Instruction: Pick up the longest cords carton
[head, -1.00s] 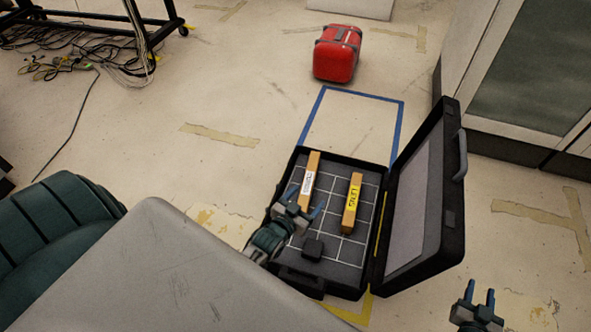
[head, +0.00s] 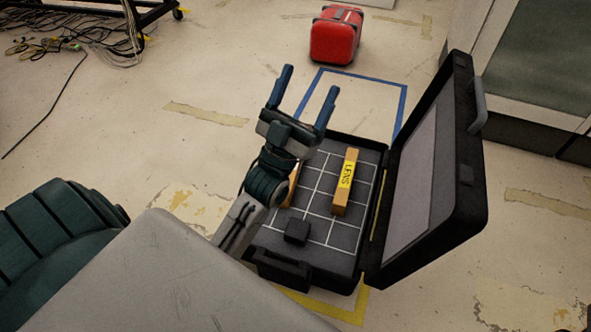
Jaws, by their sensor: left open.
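An orange-brown carton (head: 293,184) lies in the open black case, mostly hidden behind my left gripper and wrist; only a sliver shows, and its label is hidden now. A second orange-brown carton (head: 345,183) with a yellow label reading LENS lies to its right, in plain view. My left gripper (head: 307,82) is open and empty, its blue fingers pointing away over the case's far left corner. It appears raised above the case. My right gripper is out of view.
The black case (head: 283,268) has a gridded floor, a small dark block (head: 297,231) near its front, and a raised lid (head: 425,185) on the right. A blue tape outline (head: 403,105) and a red case (head: 336,35) lie beyond. A grey surface (head: 150,275) fills the lower left.

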